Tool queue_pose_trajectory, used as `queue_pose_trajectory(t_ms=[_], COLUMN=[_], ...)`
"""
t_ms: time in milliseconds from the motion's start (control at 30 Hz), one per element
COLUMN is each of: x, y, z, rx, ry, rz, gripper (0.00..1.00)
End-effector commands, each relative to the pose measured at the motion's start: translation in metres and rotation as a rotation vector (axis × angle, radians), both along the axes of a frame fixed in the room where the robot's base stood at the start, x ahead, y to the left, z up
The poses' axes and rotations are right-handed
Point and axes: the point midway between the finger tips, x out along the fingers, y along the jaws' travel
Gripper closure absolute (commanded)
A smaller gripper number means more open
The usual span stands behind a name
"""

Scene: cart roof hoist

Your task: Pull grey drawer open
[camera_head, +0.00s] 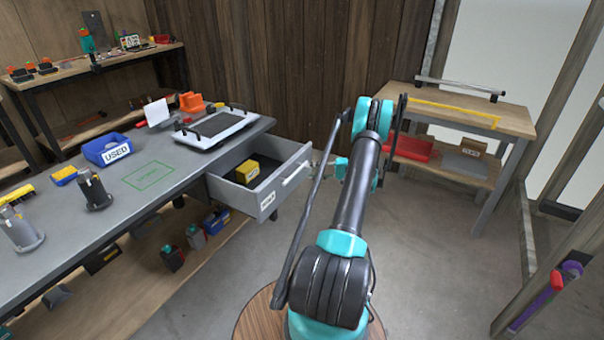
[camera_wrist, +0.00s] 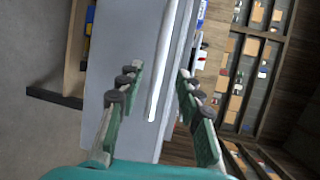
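The grey drawer (camera_head: 245,192) under the workbench stands pulled out, with a yellow box (camera_head: 248,171) inside. Its pale bar handle (camera_head: 295,174) is on the front panel. In the wrist view the drawer front (camera_wrist: 115,85) fills the middle, and the handle (camera_wrist: 163,65) runs lengthwise between my fingers. My gripper (camera_wrist: 158,76) is open, one finger on each side of the handle, with gaps visible on both sides. In the head view my gripper is small, just right of the drawer front and partly hidden by my arm.
The grey workbench (camera_head: 120,172) holds a blue bin (camera_head: 107,150), a white-framed tray (camera_head: 215,128) and tools. A wooden table (camera_head: 470,112) with a red tray (camera_head: 408,149) below stands at the back right. The floor before the drawer is clear apart from my body.

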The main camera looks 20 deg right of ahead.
Motion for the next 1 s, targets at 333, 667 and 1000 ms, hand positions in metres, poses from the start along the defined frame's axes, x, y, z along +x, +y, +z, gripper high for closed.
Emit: queue_pose_trajectory(t_ms=[333,667,1000], x=[-0.019,-0.019,-0.016], y=[-0.034,-0.035,-0.024], z=[0.007,0.007,0.016], rx=[0.0,0.0,-0.02], ry=[-0.001,-0.001,0.014], rz=[0.0,0.0,0.003], gripper=[0.64,0.64,0.64])
